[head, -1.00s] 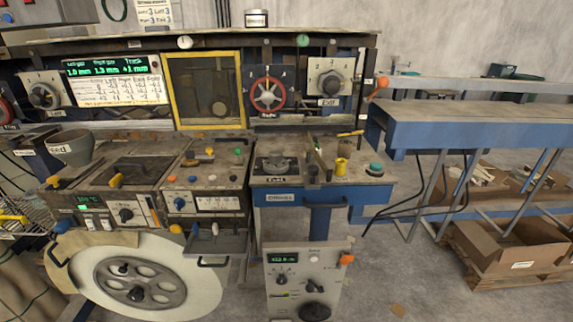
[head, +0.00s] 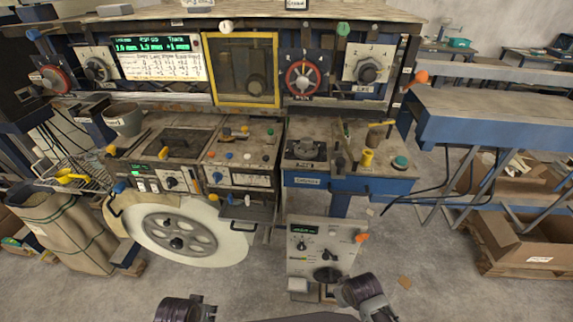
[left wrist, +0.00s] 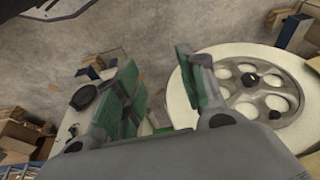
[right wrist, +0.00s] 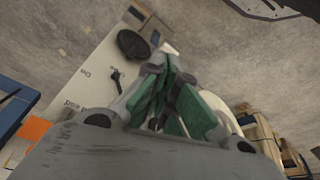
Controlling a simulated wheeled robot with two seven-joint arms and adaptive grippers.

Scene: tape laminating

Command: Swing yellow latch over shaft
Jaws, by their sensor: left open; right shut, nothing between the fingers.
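The reel (left wrist: 200,68) also shows in the left wrist view. My left gripper (left wrist: 157,68) is open and empty, low in front of the machine (head: 200,306). My right gripper (right wrist: 170,76) is shut and empty, facing the floor and a control box.
A white control box (head: 322,262) with a black knob stands on the floor at centre. A blue-framed table (head: 480,125) and a cardboard box (head: 525,240) are on the right. A sack (head: 65,230) stands at left.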

